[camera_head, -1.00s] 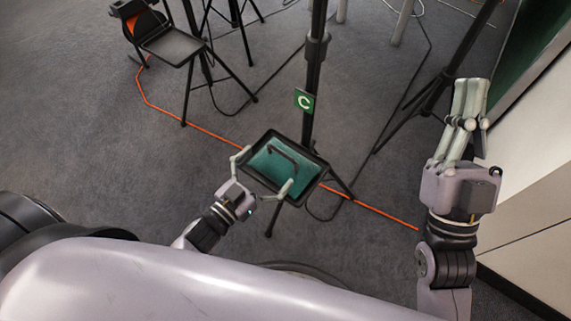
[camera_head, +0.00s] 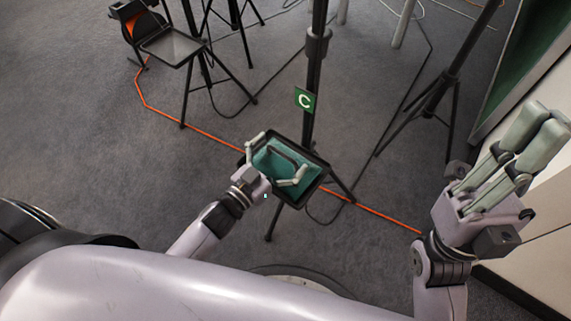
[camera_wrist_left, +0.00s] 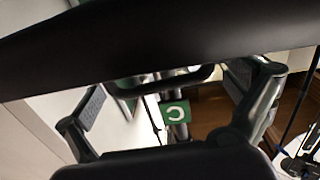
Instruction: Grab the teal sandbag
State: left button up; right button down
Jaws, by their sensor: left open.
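The teal sandbag (camera_head: 265,160) lies in a black tray (camera_head: 322,174) on a stand, with a dark handle across its top. My left gripper (camera_head: 277,160) is open, with one finger near the tray's upper left edge and the other over the sandbag's lower right. The handle appears between its fingers; I cannot tell whether they touch it. In the left wrist view, the open fingers (camera_wrist_left: 170,105) flank a dark handle-like bar, and a broad black surface covers the top. My right gripper (camera_head: 515,165) is raised at the right, away from the tray, its fingers close together.
A black pole with a green "C" sign (camera_head: 305,100) stands behind the tray. Another tray on a stand (camera_head: 172,46) is at the upper left. An orange line (camera_head: 190,127) crosses the grey floor. Pale boxes (camera_head: 545,215) stand at the right. Tripod legs (camera_head: 430,100) spread behind.

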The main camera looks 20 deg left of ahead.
pick_arm(q)
jog(key=c, duration=1.8)
jog(key=shift+r, duration=0.2)
jog(key=shift+c, duration=0.2)
